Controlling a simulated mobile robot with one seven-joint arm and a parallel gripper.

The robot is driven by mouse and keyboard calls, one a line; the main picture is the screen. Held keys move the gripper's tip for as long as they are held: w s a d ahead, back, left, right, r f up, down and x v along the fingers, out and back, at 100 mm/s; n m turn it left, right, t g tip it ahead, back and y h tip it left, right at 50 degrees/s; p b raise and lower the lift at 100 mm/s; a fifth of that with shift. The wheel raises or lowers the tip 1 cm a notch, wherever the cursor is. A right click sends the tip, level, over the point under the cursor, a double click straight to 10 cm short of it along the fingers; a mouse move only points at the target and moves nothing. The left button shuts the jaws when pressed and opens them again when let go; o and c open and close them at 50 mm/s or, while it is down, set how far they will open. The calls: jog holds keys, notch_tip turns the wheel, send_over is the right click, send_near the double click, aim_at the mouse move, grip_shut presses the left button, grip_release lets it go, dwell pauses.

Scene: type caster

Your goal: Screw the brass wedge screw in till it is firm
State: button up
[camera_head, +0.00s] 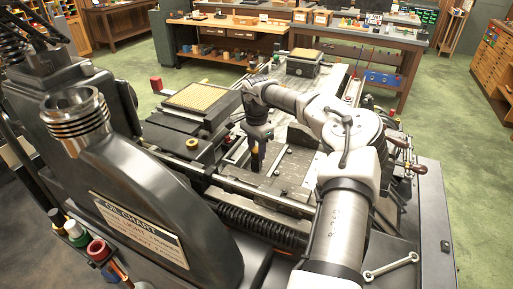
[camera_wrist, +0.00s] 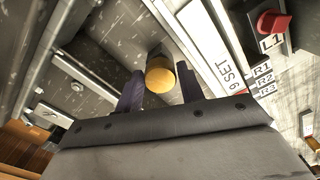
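A round yellow brass knob, which looks like the wedge screw head (camera_wrist: 160,77), shows in the wrist view between the two dark fingers of my gripper (camera_wrist: 159,84). A grey stem shows behind it. One finger is on each side, very close to the knob. I cannot tell whether the fingers touch it. In the head view my gripper (camera_head: 256,158) points down over the machine bed, with a bit of yellow at its fingertips. The threads and seat of the screw are hidden.
Another brass knob (camera_head: 192,144) sits to the left beside a tray with a yellow grid top (camera_head: 203,97). A rail (camera_head: 260,198) runs in front of my gripper. A red knob (camera_wrist: 273,22) stands by the L1 label. The big black casting (camera_head: 150,205) fills the left foreground.

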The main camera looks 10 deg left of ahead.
jog(key=c, duration=0.5)
jog(key=m, duration=0.4)
jog(key=shift+m, duration=0.4)
jog(key=m+b, duration=0.1)
jog(key=m, duration=0.4)
jog(key=m+b, duration=0.1)
jog(key=m, duration=0.5)
jog(key=shift+w+m, duration=0.1)
jog(key=shift+m, duration=0.3)
jog(key=m+b, duration=0.1)
jog(key=m, duration=0.4)
jog(key=shift+r, duration=0.1)
jog(key=shift+m, duration=0.3)
